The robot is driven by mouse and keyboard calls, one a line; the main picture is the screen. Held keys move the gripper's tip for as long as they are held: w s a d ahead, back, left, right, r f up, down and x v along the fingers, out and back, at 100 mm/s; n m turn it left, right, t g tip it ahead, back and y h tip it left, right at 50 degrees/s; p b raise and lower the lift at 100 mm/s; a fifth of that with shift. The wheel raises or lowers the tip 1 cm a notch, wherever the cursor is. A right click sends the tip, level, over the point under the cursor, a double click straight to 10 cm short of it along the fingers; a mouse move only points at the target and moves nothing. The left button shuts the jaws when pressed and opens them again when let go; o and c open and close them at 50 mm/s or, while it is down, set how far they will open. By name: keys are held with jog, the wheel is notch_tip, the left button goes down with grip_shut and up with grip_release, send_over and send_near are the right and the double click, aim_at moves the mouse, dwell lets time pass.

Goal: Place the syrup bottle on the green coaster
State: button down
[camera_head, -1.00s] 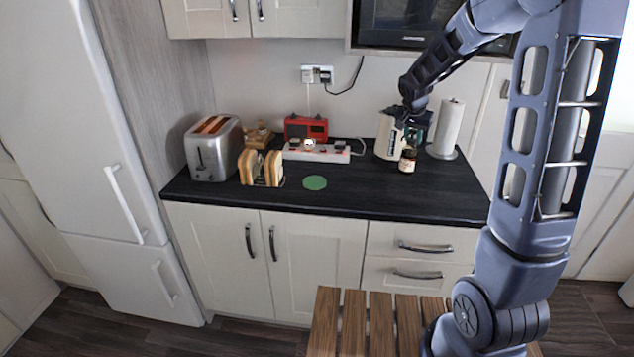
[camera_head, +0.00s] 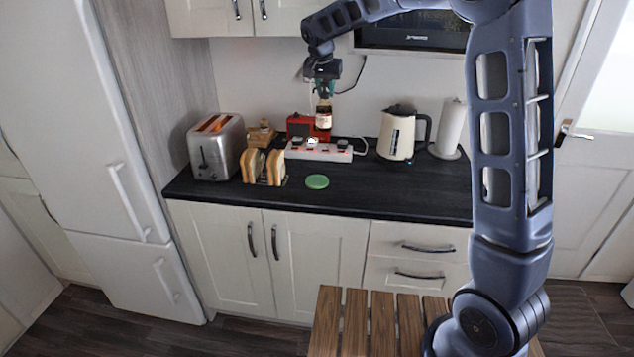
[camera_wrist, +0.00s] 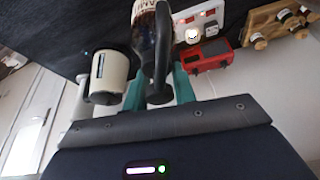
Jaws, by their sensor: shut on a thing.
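The syrup bottle (camera_head: 323,120) is dark with a pale label and hangs upright in the air above the counter. My gripper (camera_head: 325,88) is shut on its upper part. In the wrist view the bottle (camera_wrist: 146,30) shows between the two greenish fingers of my gripper (camera_wrist: 160,88), its base out of the picture. The green coaster (camera_head: 317,182) lies flat on the dark counter near its front edge, lower in the head view than the bottle and slightly left of it. The coaster is not seen in the wrist view.
A power strip (camera_head: 318,151) and red radio (camera_head: 300,126) stand behind the coaster. The toast rack (camera_head: 263,167) and toaster (camera_head: 214,148) are on its left. A cream kettle (camera_head: 397,135) and paper roll (camera_head: 450,128) stand right. Counter right of the coaster is clear.

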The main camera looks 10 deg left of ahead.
aim_at(319, 127)
jog(key=shift+s+a+r, duration=0.15)
jog(key=shift+a+r, duration=0.1)
jog(key=shift+a, duration=0.2)
jog(key=shift+a+f, duration=0.15)
notch_tip(319, 127, down, 20)
jog(key=shift+r, duration=0.25)
jog(key=shift+f, duration=0.15)
jog(key=c, duration=1.1)
grip_release()
jog(key=shift+c, duration=0.2)
jog(key=v, duration=1.2)
